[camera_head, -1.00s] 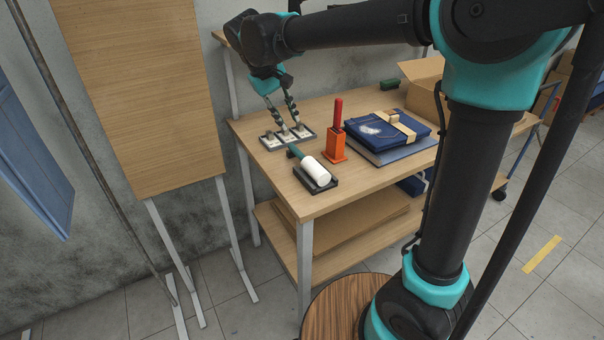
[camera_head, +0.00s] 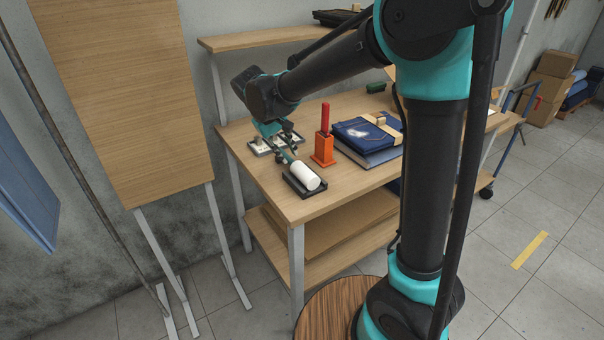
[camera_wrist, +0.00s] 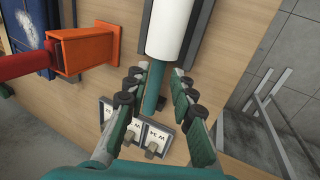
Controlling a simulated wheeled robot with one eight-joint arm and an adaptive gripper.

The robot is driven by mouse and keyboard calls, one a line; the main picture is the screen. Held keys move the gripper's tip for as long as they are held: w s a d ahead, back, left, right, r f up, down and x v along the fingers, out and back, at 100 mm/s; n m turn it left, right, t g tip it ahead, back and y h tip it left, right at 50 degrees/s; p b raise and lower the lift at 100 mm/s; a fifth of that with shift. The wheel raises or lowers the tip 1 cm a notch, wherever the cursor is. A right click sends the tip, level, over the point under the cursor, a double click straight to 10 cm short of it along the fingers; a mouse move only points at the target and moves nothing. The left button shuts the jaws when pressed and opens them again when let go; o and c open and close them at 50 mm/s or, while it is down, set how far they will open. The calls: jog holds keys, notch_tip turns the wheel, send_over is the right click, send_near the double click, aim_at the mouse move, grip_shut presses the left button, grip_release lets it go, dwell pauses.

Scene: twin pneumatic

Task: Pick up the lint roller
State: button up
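The lint roller has a white roll (camera_head: 306,177) and a teal handle. It lies in a shallow black tray (camera_head: 289,184) near the table's front left corner. In the wrist view the white roll (camera_wrist: 167,28) is at the top and the teal handle (camera_wrist: 152,92) points down toward my palm. My gripper (camera_wrist: 158,74) is open, with one jointed finger on each side of the handle and a gap visible on both sides. In the head view my gripper (camera_head: 281,143) is at the handle end and partly hides it.
An orange holder (camera_head: 323,151) with a red-handled item stands to the right of the roller. A wooden shelf (camera_head: 270,37) stands behind.

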aim_at(293, 162)
jog(key=shift+x, duration=2.35)
grip_shut()
